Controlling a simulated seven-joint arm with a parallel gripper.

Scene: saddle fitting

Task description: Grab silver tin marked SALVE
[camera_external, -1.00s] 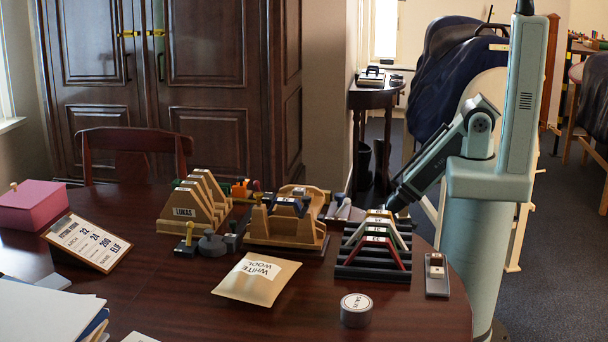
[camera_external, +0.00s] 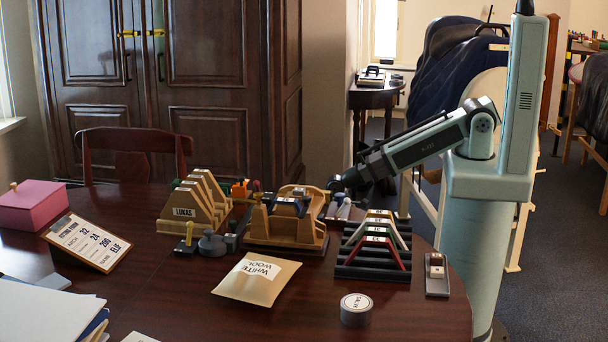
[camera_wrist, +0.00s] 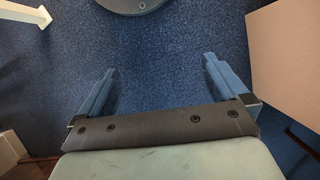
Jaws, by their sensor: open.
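The silver tin marked SALVE (camera_external: 356,309) stands upright near the front edge of the dark wooden table, right of the white wool packet. My gripper (camera_external: 338,183) is above the back of the table, behind the wooden stands and well apart from the tin. In the wrist view my gripper (camera_wrist: 160,82) has its two blue-grey fingers wide apart with nothing between them. The tin does not show in the wrist view.
The WHITE WOOL packet (camera_external: 256,279) lies left of the tin. A dark rack of coloured angled pieces (camera_external: 373,262) stands behind it, and a small grey block (camera_external: 437,274) is to the right. Wooden stands (camera_external: 287,227) fill the table's middle. Blue carpet (camera_wrist: 160,60) lies under the wrist camera.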

